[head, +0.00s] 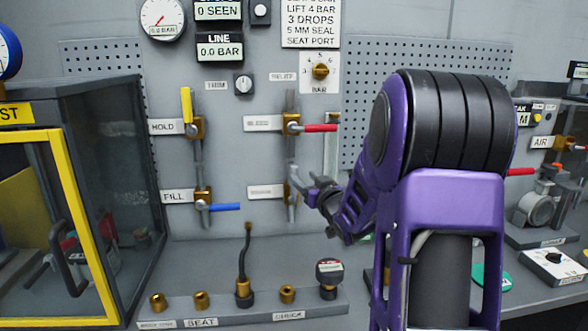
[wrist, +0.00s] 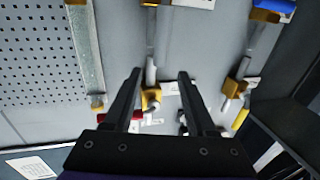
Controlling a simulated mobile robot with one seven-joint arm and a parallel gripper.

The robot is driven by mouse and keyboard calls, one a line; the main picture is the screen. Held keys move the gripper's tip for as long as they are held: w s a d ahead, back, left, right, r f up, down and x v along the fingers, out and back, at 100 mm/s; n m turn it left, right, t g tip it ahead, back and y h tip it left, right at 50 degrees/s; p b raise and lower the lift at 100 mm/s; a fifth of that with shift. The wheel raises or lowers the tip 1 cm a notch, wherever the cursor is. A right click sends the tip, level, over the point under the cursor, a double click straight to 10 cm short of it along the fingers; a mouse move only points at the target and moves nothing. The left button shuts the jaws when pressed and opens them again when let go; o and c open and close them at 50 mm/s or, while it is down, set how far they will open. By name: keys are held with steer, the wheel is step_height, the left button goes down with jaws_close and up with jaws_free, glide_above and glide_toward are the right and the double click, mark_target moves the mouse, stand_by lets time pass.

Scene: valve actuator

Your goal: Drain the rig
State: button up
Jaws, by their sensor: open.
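The rig is a grey wall panel with pipes and valves. My gripper (head: 304,186) is open and empty, in front of the lower right valve (head: 293,198), whose handle I cannot make out. Its label (head: 266,191) is unreadable. Above it, a brass valve (head: 291,124) has a red handle (head: 320,128) pointing right. The HOLD valve's yellow handle (head: 187,105) points up; the FILL valve's blue handle (head: 225,207) points right. In the wrist view, the red-handled valve (wrist: 151,98) appears between my open fingers (wrist: 160,78), apart from them. The LINE display (head: 220,47) reads 0.0 BAR.
A cabinet with a yellow-framed door (head: 72,190) stands at left. A bench rail (head: 205,316) with several brass fittings and an upright dark hose (head: 244,262) lies below the valves. More equipment (head: 540,208) stands at right. A selector knob (head: 320,71) sits above.

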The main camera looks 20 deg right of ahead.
mark_target(296, 170)
steer(key=w, duration=0.7)
steer(key=shift+w, duration=0.35)
steer(key=shift+c, duration=0.4)
steer(key=shift+d, duration=0.1)
jaws_close()
stand_by(0.6)
